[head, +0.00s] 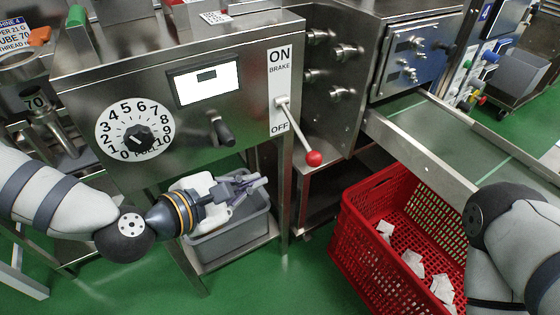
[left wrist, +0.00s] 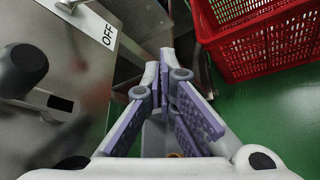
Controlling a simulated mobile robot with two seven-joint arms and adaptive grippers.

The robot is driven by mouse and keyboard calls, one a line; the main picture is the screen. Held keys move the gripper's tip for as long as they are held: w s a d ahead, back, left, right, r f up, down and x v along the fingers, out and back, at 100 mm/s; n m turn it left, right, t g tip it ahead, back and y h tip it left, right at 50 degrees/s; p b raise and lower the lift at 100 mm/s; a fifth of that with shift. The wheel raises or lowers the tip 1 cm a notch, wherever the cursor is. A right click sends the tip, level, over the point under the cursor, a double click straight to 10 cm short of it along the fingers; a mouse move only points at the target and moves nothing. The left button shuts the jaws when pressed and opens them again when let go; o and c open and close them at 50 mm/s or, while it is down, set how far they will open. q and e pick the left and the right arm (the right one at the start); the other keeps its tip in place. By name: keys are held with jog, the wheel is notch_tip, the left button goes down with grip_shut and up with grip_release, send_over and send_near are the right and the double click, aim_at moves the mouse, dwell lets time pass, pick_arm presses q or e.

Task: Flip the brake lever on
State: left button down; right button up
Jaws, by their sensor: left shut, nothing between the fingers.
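The brake lever (head: 298,133) is a metal rod with a red ball knob (head: 314,158), on the front of the steel machine. It slants down and right, its knob beside and below the OFF mark of the white ON/OFF brake plate (head: 280,92). My left gripper (head: 262,182) is shut and empty, left of the knob and a little lower, apart from it. In the left wrist view its purple-padded fingers (left wrist: 163,60) meet near the OFF label (left wrist: 107,36); I cannot make out the lever there.
A numbered dial (head: 135,130), a small display (head: 206,84) and a black knob (head: 222,130) are on the machine front. A grey bin (head: 235,235) stands below my left gripper. A red crate (head: 350,225) with several teabags is under the conveyor (head: 420,150).

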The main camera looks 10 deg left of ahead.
pick_arm(q)
jog(key=shift+d, duration=0.2)
pick_arm(e)
jog(key=shift+d, duration=0.15)
pick_arm(q)
jog(key=w+d, duration=0.6)
jog(key=d, duration=0.1)
jog(key=shift+f+p, duration=0.3)
jog(key=shift+f, duration=0.1)
pick_arm(e)
jog(key=shift+w+r, duration=0.15)
jog(key=shift+r, duration=0.1)
pick_arm(q)
notch_tip(320, 180, up, 12)
jog(key=s+d+n+g+h+p, duration=0.1)
jog(key=s+n+g+h+p, duration=0.1)
jog(key=n+g+p, duration=0.2)
jog(key=shift+d+f+p, duration=0.2)
jog(key=shift+f+p, duration=0.05)
jog(key=shift+p, duration=0.45)
pick_arm(e)
jog(key=w+r+t, duration=0.2)
jog(key=w+r, duration=0.3)
jog(key=r, duration=0.1)
